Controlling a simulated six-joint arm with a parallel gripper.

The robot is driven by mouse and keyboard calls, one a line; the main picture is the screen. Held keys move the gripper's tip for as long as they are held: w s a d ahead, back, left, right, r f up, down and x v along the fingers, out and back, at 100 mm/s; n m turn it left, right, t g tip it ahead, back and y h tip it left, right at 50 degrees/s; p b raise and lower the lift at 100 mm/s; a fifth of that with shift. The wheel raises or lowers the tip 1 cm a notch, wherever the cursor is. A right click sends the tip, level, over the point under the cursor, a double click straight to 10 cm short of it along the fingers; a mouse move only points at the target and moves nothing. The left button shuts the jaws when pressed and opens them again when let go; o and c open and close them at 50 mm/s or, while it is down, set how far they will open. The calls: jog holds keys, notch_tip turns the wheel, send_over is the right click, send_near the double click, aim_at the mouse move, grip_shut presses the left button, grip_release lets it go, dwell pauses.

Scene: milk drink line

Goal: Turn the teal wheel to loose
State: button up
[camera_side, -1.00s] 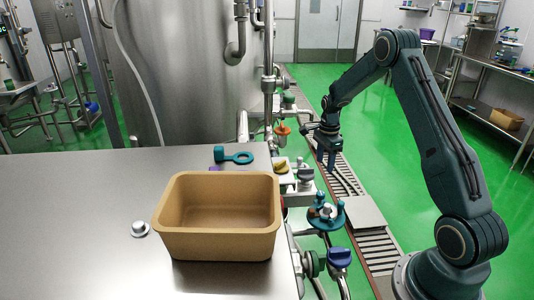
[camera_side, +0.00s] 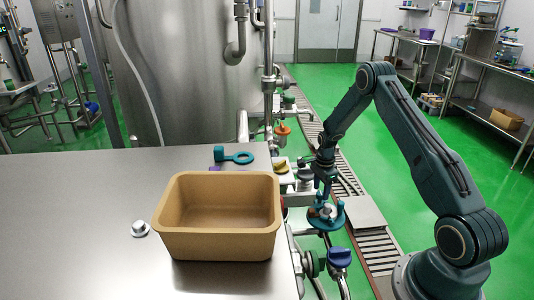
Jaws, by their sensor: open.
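The teal wheel (camera_side: 327,222) sits on the pipework to the right of the steel table, with a pale hub at its middle and upright pegs on its rim. My gripper (camera_side: 324,196) is open and points down just above the wheel's hub. Its fingertips overlap the wheel's far side in this view, and I cannot tell whether they touch it. The fingers hide part of the wheel's far rim.
A tan bin (camera_side: 218,247) stands on the steel table (camera_side: 70,230) beside a teal ring-ended tool (camera_side: 235,157) and a small metal cap (camera_side: 139,229). A blue knob (camera_side: 339,257) is close in front of the wheel. A conveyor (camera_side: 375,242) runs along the right.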

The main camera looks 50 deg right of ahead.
jog(key=shift+f, duration=0.45)
jog(key=c, duration=1)
